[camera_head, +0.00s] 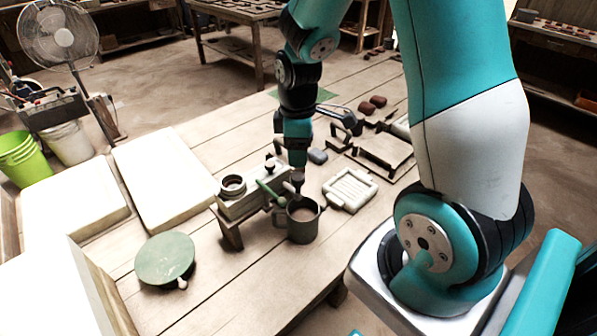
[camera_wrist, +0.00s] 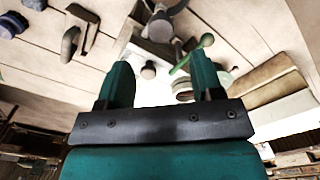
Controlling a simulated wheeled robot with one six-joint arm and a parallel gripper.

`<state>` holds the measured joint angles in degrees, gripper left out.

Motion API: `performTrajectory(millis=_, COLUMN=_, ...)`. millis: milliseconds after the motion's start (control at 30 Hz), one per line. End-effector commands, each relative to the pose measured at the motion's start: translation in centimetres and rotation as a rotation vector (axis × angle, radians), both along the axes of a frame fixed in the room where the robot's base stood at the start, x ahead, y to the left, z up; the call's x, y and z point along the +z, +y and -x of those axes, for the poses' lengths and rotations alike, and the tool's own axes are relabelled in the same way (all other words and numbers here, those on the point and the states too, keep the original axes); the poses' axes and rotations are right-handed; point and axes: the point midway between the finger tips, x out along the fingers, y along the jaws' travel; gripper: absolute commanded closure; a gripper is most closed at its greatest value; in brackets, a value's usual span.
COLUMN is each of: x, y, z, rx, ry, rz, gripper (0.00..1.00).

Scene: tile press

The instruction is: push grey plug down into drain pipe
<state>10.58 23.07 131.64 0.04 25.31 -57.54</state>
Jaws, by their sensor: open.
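My gripper (camera_head: 297,181) points down over the bench, beside a small metal stand and just above or behind a dark mug; its fingers look small there. In the wrist view my gripper (camera_wrist: 160,68) has its two teal fingers wide apart with nothing clasped between them. A small grey knob (camera_wrist: 148,72), possibly the grey plug, shows in the gap beyond the fingers; I cannot tell its distance. The stand carries a short upright ring-shaped pipe (camera_head: 233,186), perhaps the drain pipe, and a green lever (camera_head: 268,191). I cannot tell whether a plug sits in a pipe.
The mug (camera_head: 303,225) of brownish liquid stands at the bench front. Pale slabs (camera_head: 165,175) and a green disc (camera_head: 165,259) lie left. Bare boards lie in front.

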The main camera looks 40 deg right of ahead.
Motion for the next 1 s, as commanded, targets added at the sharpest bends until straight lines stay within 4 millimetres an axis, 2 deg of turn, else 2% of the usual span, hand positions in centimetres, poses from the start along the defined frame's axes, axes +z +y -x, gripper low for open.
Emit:
performTrajectory(millis=100, x=-2.8, y=0.1, z=0.1, rx=0.001, ry=0.006, rz=-0.002, gripper=0.4)
performTrajectory(millis=300, x=-6.0, y=0.1, z=0.1, rx=0.001, ry=0.004, rz=-0.001, gripper=0.4)
performTrajectory(millis=500, x=-7.3, y=0.1, z=0.0, rx=0.001, ry=-0.001, rz=-0.001, gripper=0.4)
performTrajectory(millis=767, x=-7.4, y=0.1, z=0.0, rx=0.0, ry=-0.001, rz=-0.001, gripper=0.4)
performTrajectory(millis=867, x=-7.4, y=0.1, z=0.0, rx=0.0, ry=-0.001, rz=-0.001, gripper=0.58)
performTrajectory(millis=1000, x=-7.4, y=0.0, z=0.0, rx=0.0, ry=-0.001, rz=-0.001, gripper=0.9)
